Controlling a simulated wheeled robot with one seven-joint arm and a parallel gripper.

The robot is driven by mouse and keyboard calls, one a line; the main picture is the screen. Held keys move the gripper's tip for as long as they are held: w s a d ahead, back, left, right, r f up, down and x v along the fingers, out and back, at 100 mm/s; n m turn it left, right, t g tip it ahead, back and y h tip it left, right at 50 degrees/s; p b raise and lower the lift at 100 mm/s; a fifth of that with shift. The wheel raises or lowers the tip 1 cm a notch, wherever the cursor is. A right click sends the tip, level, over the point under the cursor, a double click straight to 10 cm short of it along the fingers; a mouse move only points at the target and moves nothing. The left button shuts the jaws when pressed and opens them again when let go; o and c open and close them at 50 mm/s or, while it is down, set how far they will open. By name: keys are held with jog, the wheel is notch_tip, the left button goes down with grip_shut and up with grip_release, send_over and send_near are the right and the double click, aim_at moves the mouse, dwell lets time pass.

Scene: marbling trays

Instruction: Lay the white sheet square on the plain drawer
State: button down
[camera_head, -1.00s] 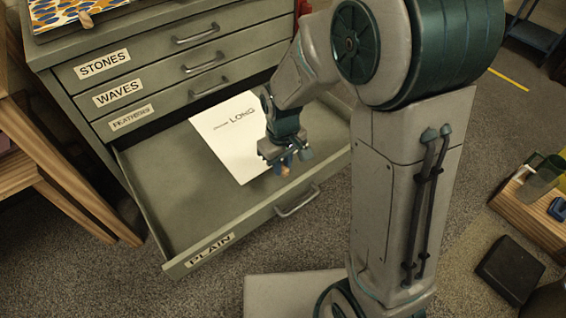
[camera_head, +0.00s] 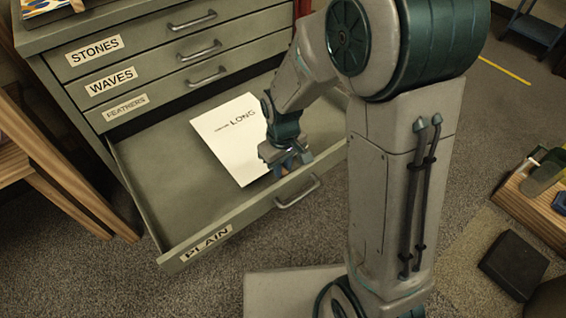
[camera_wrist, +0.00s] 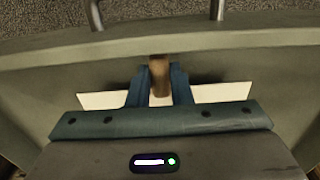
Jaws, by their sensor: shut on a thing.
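The white sheet (camera_head: 228,137), printed "LONG", is over the open drawer labelled PLAIN (camera_head: 180,195), in its right half. In the wrist view, strips of the sheet (camera_wrist: 222,93) show on both sides of my fingers, and its edge runs roughly parallel to the drawer front (camera_wrist: 250,47). My gripper (camera_wrist: 158,85) is shut on a brown piece (camera_wrist: 159,75) at the sheet's front edge. In the head view my gripper (camera_head: 290,160) is just inside the drawer front and hides the sheet's right part. I cannot tell whether the sheet touches the drawer floor.
The shut drawers STONES (camera_head: 143,48), WAVES (camera_head: 150,78) and FEATHERS (camera_head: 165,100) are above the open one. The PLAIN drawer's handle (camera_head: 298,192) sticks out in front. A wooden stand (camera_head: 50,165) is at the left. The open drawer's left half is bare.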

jog(key=shift+f+b, duration=1)
jog(key=shift+f, duration=0.65)
jog(key=shift+s+f, duration=0.1)
jog(key=shift+f, duration=0.3)
jog(key=c, duration=0.8)
grip_release()
jog(key=shift+d, duration=0.1)
jog(key=shift+r, duration=0.1)
jog(key=shift+r, duration=0.15)
jog(key=shift+r+p, duration=2.85)
jog(key=shift+r, duration=0.5)
